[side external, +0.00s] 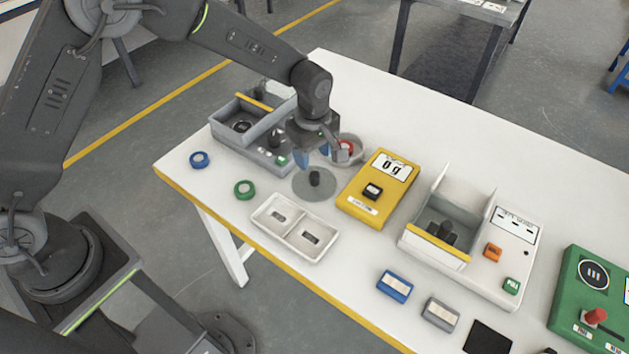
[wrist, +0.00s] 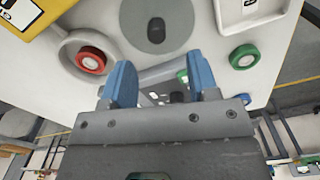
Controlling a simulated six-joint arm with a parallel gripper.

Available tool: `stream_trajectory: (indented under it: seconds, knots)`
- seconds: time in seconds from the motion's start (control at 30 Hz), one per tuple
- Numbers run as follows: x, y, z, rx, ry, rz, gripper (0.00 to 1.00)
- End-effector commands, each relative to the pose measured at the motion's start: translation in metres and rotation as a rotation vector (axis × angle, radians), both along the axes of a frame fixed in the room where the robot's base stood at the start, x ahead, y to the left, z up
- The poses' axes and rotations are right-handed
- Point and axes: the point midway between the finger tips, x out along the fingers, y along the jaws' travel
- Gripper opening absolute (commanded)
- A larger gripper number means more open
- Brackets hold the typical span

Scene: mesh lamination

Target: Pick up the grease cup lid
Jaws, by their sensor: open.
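The grease cup lid appears to be the flat grey disc (side external: 323,193) with a short dark knob (side external: 315,177), lying on the white table. It also shows in the wrist view (wrist: 157,40), at top centre. A round grey cup (side external: 356,160) stands beside it with a red ring (side external: 346,147) inside; this cup (wrist: 66,50) is at left in the wrist view. My gripper (side external: 317,158) points down with its blue fingers apart and empty. In the wrist view my gripper (wrist: 162,75) has its fingertips just short of the disc, and the knob lies beyond them, not between them.
A grey open-topped station (side external: 240,146) stands close behind my gripper. A yellow scale (side external: 362,208) is right of the disc, and a white two-part tray (side external: 268,213) is in front. A green ring (side external: 245,189) and a blue ring (side external: 199,159) lie left.

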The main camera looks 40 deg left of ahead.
Motion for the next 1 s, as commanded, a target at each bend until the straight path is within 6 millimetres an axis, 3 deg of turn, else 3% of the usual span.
stream_trajectory:
  seconds: [0.1, 0.37, 0.6, 0.93, 1.0]
  knots:
    - [0.000, 0.000, -0.018, 0.001, 0.002, 0.000, 0.54]
    - [0.001, 0.000, -0.037, 0.000, 0.001, -0.001, 0.54]
    - [0.005, 0.001, -0.071, 0.001, 0.002, -0.001, 0.54]
    - [0.005, 0.001, -0.078, -0.001, -0.002, -0.001, 0.54]
    - [0.005, 0.001, -0.078, 0.000, -0.001, -0.001, 0.49]
